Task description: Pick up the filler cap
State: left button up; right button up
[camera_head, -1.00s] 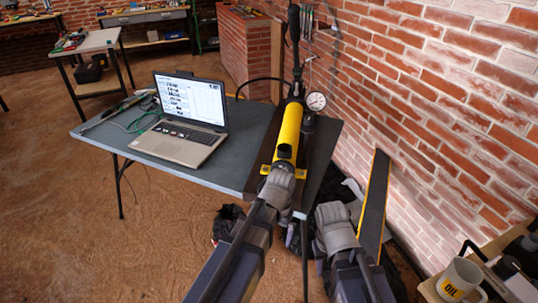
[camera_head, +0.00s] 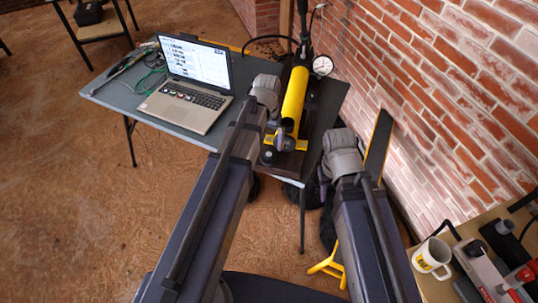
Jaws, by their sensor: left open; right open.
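A yellow hand pump (camera_head: 294,95) stands on a dark base at the right of the grey table (camera_head: 150,88). A small dark round piece (camera_head: 267,156) sits at the pump's near end; I cannot tell for sure whether it is the filler cap. My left gripper (camera_head: 266,93) is just left of the yellow cylinder, over the table, and holds nothing visible. My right gripper (camera_head: 342,148) is right of the pump, beyond the table's right edge, and appears empty. Both grippers' fingertips are largely hidden behind their wrists.
An open laptop (camera_head: 195,75) and green cables (camera_head: 150,65) lie left of the pump. A pressure gauge (camera_head: 323,66) rises behind it. A brick wall (camera_head: 440,90) closes the right side. A bench with a white mug (camera_head: 432,257) is at lower right.

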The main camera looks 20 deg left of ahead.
aim_at(269, 154)
pick_arm(q)
jog(key=shift+s+d+f+b, duration=0.1)
jog(key=shift+d+f+b, duration=0.05)
jog(key=shift+f+b, duration=1.7)
jog(key=shift+s+d+f+b, duration=0.1)
jog(key=shift+f+b, duration=1.5)
jog(key=shift+f, duration=0.35)
pick_arm(e)
notch_tip(269, 154, down, 7)
jog(key=shift+f, duration=0.2)
pick_arm(q)
jog(key=shift+r, duration=0.15)
jog(key=shift+c, duration=0.2)
jog(key=c, duration=1.4)
jog(key=shift+o, duration=0.2)
jog(key=shift+r, duration=0.1)
pick_arm(e)
jog(key=shift+r, duration=0.15)
